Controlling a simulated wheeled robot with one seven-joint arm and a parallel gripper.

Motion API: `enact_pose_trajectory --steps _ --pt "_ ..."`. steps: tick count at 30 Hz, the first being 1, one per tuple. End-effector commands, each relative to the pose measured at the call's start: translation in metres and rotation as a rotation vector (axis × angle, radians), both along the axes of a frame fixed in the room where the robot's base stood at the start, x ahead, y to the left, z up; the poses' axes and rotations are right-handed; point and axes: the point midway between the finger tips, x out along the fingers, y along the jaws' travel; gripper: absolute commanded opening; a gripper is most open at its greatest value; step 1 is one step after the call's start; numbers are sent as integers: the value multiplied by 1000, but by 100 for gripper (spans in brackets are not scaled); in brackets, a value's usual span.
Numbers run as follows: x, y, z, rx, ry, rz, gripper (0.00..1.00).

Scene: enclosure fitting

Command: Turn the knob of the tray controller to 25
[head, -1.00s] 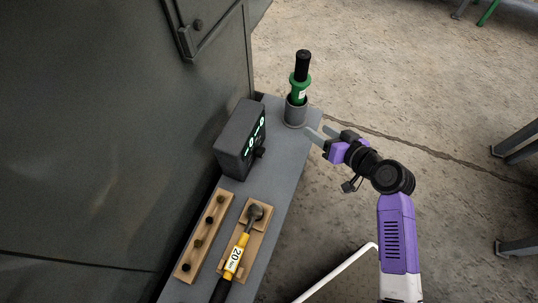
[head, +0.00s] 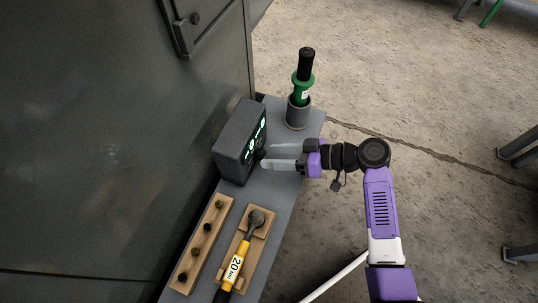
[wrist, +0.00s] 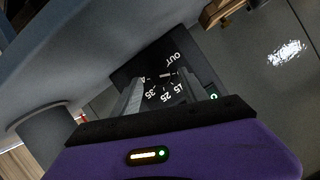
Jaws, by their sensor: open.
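The tray controller (head: 238,140) is a dark grey box with lit green-white marks, on the shelf against the cabinet. Its knob (head: 261,154) is small and dark, on the side facing my gripper. My gripper (head: 268,157) is open, its two pale fingers pointing left at the knob, with tips close to or beside it; contact cannot be told. In the wrist view the controller's dark face (wrist: 150,62) shows between and beyond the fingers, with white labels "OUT", "15", "25" and "35". A short pale mark lies among them; the knob's setting is unclear.
A green tool with a black handle (head: 304,75) stands in a grey cup (head: 297,114) behind my gripper. A yellow 20 Nm wrench (head: 236,262) and a wooden strip with several dark pegs (head: 205,240) lie in front. The cabinet (head: 100,130) walls off the left.

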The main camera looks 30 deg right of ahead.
Motion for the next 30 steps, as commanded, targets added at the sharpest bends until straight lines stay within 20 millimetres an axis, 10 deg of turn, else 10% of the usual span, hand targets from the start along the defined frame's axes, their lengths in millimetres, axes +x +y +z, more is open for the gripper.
enact_pose_trajectory --steps 14,23,30 --pt "14 13 -7 -2 1 -1 51" --pt "13 13 -7 0 1 -2 0" --pt "13 13 -7 9 8 -2 0"
